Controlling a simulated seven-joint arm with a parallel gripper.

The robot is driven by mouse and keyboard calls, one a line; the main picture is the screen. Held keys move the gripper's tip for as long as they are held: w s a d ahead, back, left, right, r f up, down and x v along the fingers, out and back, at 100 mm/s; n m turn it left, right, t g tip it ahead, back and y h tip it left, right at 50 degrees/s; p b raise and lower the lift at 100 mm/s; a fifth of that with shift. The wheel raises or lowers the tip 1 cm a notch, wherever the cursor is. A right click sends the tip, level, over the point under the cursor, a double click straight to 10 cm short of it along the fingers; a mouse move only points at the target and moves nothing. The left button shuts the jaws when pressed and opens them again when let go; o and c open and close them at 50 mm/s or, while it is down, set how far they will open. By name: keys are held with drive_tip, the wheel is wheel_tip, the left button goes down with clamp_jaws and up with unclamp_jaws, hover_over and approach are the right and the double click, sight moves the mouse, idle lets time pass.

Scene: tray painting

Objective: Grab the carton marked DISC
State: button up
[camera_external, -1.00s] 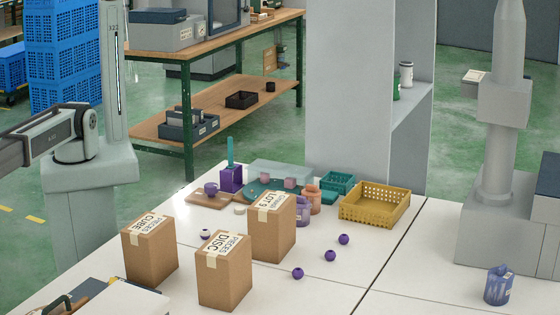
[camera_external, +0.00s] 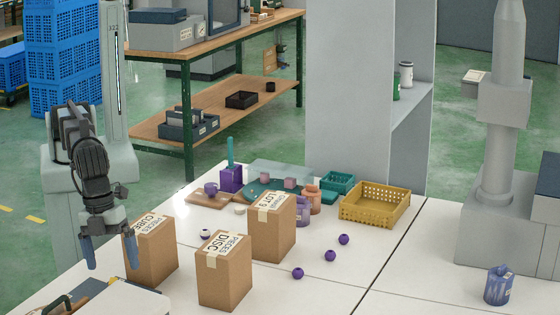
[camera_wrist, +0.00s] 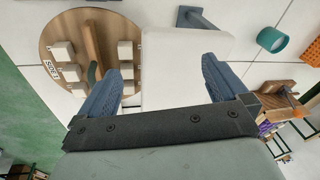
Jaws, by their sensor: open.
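The carton marked DISC (camera_external: 225,281) is a brown box with a white label on top, standing upright at the front of the white table in the external view. The carton marked CUBE (camera_external: 156,258) stands to its left, and a carton whose label seems to read LOT 9 (camera_external: 273,235) stands behind it to the right. My gripper (camera_external: 112,262) points down at the left, beside the CUBE carton and partly in front of it, apart from the DISC carton. Its blue fingers (camera_wrist: 160,90) are spread and empty in the wrist view. I cannot make out the DISC carton there.
In the wrist view, a round wooden board (camera_wrist: 72,20) with white blocks, a white panel (camera_wrist: 185,60) and a teal cylinder (camera_wrist: 272,39) lie below. In the external view, small purple balls (camera_external: 330,256) and a yellow basket (camera_external: 375,219) are right of the cartons.

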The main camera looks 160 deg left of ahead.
drive_tip(key=s+a+r+m+g, duration=0.1)
drive_tip(key=s+a, duration=0.2)
drive_tip(key=a, duration=0.4)
drive_tip(key=s+a+r, duration=0.2)
drive_tip(key=a, duration=0.5)
wheel_tip(320, 180, up, 2)
drive_tip(key=m+g, duration=0.1)
hover_over(223, 244)
drive_tip(key=shift+h, duration=0.4)
wheel_tip(223, 244, down, 13)
drive_tip(key=shift+r, duration=0.15)
drive_tip(key=shift+c, duration=0.5)
drive_tip(key=c, duration=1.5)
drive_tip(key=shift+r, duration=0.1)
drive_tip(key=shift+c, duration=0.5)
